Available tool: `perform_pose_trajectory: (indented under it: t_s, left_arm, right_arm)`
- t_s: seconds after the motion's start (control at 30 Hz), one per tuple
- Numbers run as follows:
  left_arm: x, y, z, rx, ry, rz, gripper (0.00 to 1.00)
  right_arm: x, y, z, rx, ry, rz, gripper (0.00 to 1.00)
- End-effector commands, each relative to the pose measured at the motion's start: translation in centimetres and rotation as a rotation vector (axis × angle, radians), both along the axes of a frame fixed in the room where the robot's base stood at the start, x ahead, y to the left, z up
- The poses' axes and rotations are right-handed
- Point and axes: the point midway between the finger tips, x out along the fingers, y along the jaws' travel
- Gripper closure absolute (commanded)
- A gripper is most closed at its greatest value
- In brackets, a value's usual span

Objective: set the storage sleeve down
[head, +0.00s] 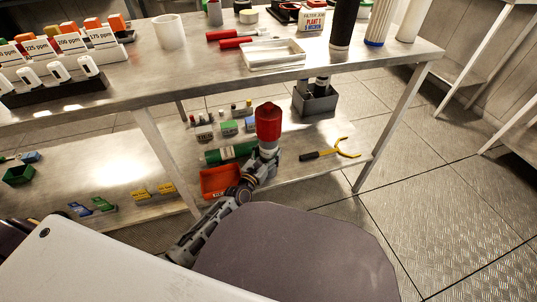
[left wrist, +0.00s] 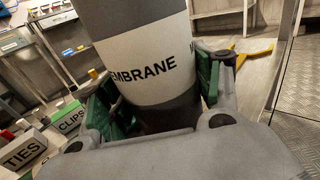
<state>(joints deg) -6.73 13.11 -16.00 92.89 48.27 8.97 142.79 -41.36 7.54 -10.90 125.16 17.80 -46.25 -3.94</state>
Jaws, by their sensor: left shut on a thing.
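My left gripper (head: 262,155) is over the lower shelf (head: 310,178) of the steel table. It is shut on a cylinder that I take for the storage sleeve (head: 268,122). In the head view the sleeve stands roughly upright, with a red upper part above a pale band. In the left wrist view the sleeve (left wrist: 145,58) is grey with a white label reading "MEMBRANE". The green-padded fingers (left wrist: 155,98) are on both sides of it. Its lower end is hidden, and I cannot tell whether it touches the shelf. My right gripper is out of view.
On the lower shelf, a red bin (head: 218,181) and green cylinder (head: 228,153) lie left of the gripper. The tabletop above holds a white tray (head: 273,54). Some bare shelf shows between these.

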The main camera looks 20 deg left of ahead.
Motion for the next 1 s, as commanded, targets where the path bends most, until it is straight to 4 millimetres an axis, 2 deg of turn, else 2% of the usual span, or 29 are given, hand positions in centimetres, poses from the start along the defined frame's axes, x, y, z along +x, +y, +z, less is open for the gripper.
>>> perform_pose_trajectory:
  t_s: [0.43, 0.47, 0.6, 1.0]
  left_arm:
    - [0.1, 0.01, 0.05, 0.0, -0.006, 0.001, 0.66]
    - [0.0, 0.0, -0.22, 0.001, 0.0, 0.0, 0.33]
    - [0.0, -0.01, -0.18, 0.001, 0.0, 0.0, 0.15]
    - [-0.01, -0.01, -0.15, 0.001, 0.0, 0.0, 0.14]
  right_arm:
    - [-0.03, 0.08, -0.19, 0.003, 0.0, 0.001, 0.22]
    - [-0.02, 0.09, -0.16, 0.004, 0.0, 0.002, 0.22]
    - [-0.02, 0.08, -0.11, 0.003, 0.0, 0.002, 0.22]
    - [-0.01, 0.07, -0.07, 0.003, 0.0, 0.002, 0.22]
